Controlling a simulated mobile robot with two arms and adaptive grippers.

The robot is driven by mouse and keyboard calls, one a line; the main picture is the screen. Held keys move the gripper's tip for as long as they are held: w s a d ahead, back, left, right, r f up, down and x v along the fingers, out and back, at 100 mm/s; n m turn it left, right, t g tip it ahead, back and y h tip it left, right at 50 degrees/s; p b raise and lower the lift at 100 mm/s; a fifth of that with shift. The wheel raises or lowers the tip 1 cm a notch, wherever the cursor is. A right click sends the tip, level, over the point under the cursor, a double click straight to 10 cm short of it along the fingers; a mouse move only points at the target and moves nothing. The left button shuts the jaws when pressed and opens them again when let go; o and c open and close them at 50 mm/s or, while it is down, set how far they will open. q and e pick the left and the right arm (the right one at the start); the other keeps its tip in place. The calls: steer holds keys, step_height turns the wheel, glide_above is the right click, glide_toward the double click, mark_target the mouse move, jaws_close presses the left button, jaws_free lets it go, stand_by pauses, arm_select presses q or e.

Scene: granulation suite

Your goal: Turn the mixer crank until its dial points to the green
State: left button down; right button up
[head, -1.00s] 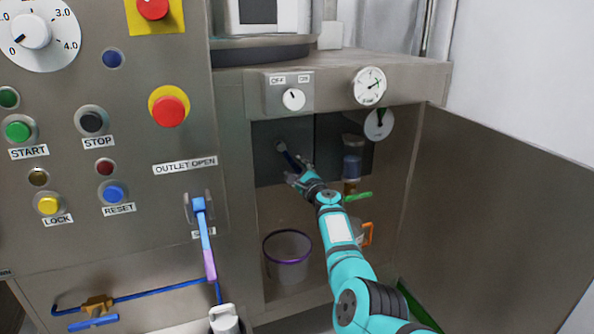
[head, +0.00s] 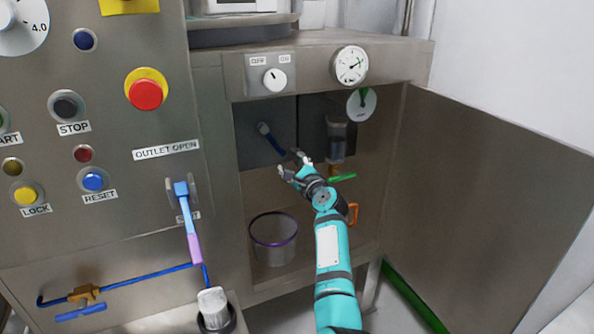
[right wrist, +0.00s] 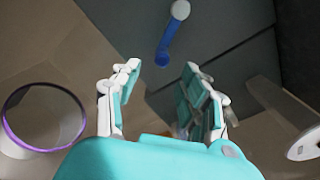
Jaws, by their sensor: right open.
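The crank (head: 272,139) is a blue handle on a pale hub, on the dark back wall inside the open cabinet. It slants down to the right. In the right wrist view the crank (right wrist: 167,42) hangs beyond the fingers. A white round dial (head: 361,105) with a green mark near its top is at the right inside the cabinet; its pointer is too small to read. My right gripper (head: 296,168) is open and empty, just below and right of the crank's lower end. In the right wrist view the fingers (right wrist: 165,95) stand apart. My left gripper is out of view.
A purple-rimmed bucket (head: 273,240) stands below left of the gripper. A clear container (head: 336,138) and green handle (head: 343,177) are to the right. A gauge (head: 350,66) and small knob (head: 275,80) are above. The open door (head: 480,190) bounds the right side.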

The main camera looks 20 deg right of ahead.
steer(key=shift+s+d, duration=0.1)
steer(key=shift+s, duration=1.8)
